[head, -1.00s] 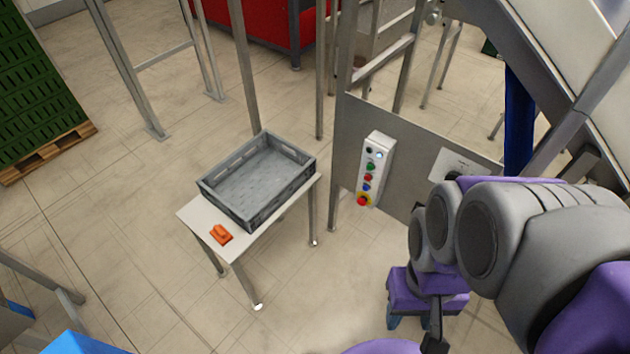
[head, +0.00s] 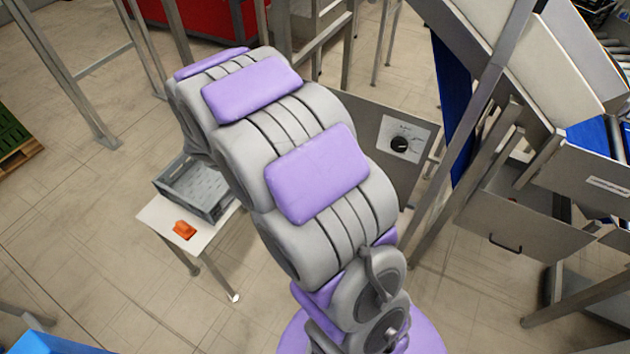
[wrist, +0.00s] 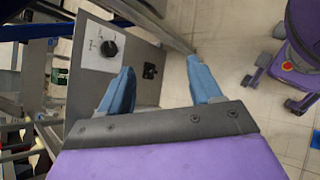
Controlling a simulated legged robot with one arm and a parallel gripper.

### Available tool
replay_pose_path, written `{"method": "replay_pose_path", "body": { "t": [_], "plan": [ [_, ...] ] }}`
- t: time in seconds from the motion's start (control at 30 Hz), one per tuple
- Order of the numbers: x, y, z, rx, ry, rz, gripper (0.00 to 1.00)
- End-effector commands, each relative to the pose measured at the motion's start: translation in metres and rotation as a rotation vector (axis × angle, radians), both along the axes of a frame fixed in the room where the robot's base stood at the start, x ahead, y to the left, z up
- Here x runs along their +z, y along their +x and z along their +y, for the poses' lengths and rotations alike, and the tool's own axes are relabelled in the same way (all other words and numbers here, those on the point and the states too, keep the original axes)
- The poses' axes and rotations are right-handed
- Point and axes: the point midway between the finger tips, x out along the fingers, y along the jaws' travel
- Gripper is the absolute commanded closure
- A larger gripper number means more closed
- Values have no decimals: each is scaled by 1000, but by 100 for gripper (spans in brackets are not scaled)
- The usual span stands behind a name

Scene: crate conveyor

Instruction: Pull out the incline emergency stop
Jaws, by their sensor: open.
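The emergency stop, a red button on yellow low on a white control box in the earlier head view, is hidden behind my arm in the head view now. I cannot make it out in the wrist view. My gripper (wrist: 161,66) is open and empty, with its two blue fingers spread. The left finger overlaps the grey metal panel (wrist: 85,83) in the wrist view; the right finger is over the floor. The panel also shows in the head view (head: 366,118), partly covered by my arm.
A black rotary knob (head: 400,145) sits on the panel and shows in the wrist view (wrist: 109,48), with a small black fitting (wrist: 150,71) nearby. A small table (head: 152,216) holds a grey crate (head: 212,212) and an orange object (head: 184,230). Metal posts and the conveyor frame crowd the right.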

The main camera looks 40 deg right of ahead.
Motion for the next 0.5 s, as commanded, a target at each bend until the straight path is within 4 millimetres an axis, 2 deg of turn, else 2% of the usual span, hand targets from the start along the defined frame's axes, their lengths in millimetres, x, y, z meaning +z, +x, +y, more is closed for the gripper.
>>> {"method": "replay_pose_path", "body": {
  "t": [0.2, 0.37, 0.5],
  "plan": [
    [-41, 53, -29, 187, -109, 133, 36],
    [-77, 92, -44, 335, -171, 217, 36],
    [-116, 123, -51, 474, -213, 295, 36]
  ]
}}
